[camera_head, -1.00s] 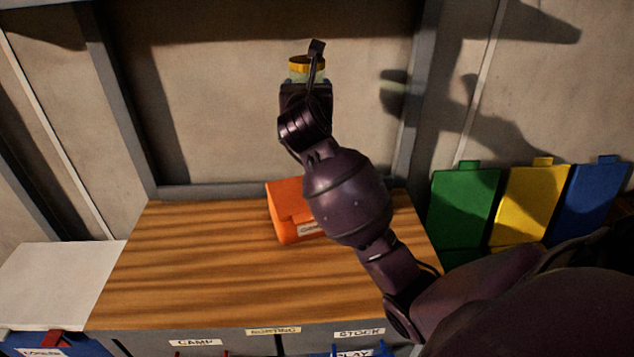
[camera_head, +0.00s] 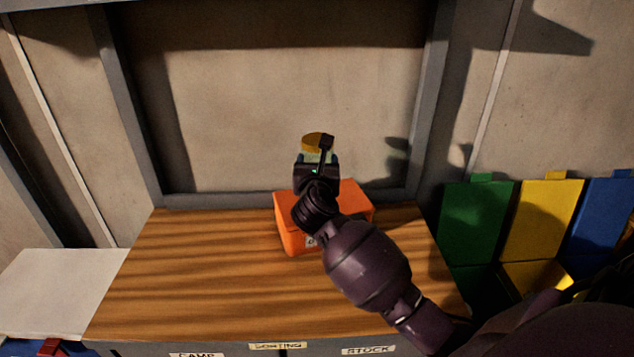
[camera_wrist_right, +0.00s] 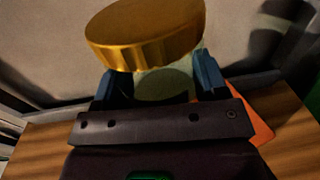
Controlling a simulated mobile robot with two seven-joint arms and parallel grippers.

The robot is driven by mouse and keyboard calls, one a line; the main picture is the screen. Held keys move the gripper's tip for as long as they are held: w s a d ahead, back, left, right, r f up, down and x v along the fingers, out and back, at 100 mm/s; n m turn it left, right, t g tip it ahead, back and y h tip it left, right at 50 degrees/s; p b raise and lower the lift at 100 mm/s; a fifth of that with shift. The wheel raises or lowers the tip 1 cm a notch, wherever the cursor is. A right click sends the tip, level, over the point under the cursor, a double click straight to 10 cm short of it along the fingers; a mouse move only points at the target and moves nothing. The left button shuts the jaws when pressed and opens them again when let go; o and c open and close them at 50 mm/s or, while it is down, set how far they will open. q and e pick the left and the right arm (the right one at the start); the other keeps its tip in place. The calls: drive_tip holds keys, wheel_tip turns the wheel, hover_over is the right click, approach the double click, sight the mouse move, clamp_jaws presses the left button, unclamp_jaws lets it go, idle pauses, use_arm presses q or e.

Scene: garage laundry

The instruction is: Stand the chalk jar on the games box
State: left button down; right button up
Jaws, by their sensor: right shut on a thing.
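The chalk jar, with a yellow lid (camera_head: 317,141) and a pale clear body, is held in my right gripper (camera_head: 316,160). In the right wrist view the gold lid (camera_wrist_right: 145,32) stands above the fingers, and the pale jar body (camera_wrist_right: 165,85) is between the blue finger pads (camera_wrist_right: 160,83). The jar looks slightly tilted there. The orange games box (camera_head: 352,198) sits at the back of the wooden top, partly hidden behind my right arm. The jar appears above or behind the box; the gap is hidden. An orange corner of the box (camera_wrist_right: 258,125) shows in the right wrist view. My left gripper is out of view.
The wooden top (camera_head: 190,270) is clear left of the box. A framed wall (camera_head: 270,90) stands close behind. Green (camera_head: 475,220), yellow (camera_head: 542,220) and blue (camera_head: 603,215) bins stand at the right. A white surface (camera_head: 55,280) lies at the left.

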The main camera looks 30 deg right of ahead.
drive_tip(key=shift+f+b, duration=0.35)
drive_tip(key=shift+f, duration=2)
drive_tip(key=shift+f, duration=0.2)
drive_tip(key=o, duration=1)
drive_tip(key=shift+r, duration=0.15)
